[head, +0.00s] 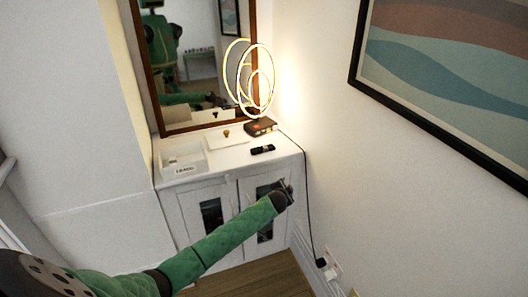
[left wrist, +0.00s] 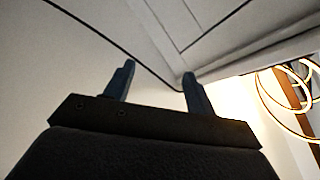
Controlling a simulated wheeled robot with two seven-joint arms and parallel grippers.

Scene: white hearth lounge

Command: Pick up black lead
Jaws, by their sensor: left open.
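The black lead (head: 308,205) runs from behind the lamp over the cabinet's right edge. It hangs down between the cabinet and the right wall to a plug (head: 320,262) low on the wall. My left gripper (head: 287,187) is open in front of the cabinet's upper right door, just left of the hanging lead. In the left wrist view the lead (left wrist: 110,41) slants down from the upper left to between the open fingertips (left wrist: 158,75) and passes out of sight near the right finger. I cannot tell whether it touches a finger. My right gripper is not in view.
The white cabinet (head: 220,187) carries a labelled open tray (head: 184,170), a small black remote-like object (head: 262,149), a dark box (head: 260,127) and a lit ring lamp (head: 271,85). A mirror (head: 190,62) stands behind. The wall (head: 340,165) is close on the right.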

